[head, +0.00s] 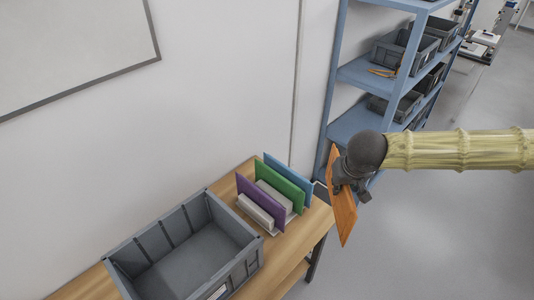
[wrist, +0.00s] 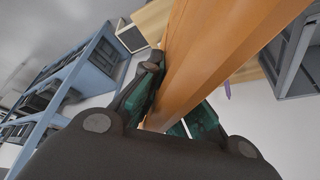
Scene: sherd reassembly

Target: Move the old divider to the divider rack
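An orange divider (head: 342,208) is held in my gripper (head: 350,184), in the air to the right of the table. In the wrist view the orange divider (wrist: 205,55) runs between the two fingers of my gripper (wrist: 172,112), which are shut on it. The divider rack (head: 272,230) stands on the table at its right end. It holds a purple divider (head: 260,203), a green divider (head: 283,187) and a blue divider (head: 290,179) upright, with pale blocks between them. My gripper and the orange divider are apart from the rack, to its right.
A grey open crate (head: 255,246), empty inside, stands on the wooden table (head: 311,222) left of the rack. A blue shelf unit (head: 357,72) with grey bins stands behind. A whiteboard (head: 70,45) hangs on the wall. The floor at right is clear.

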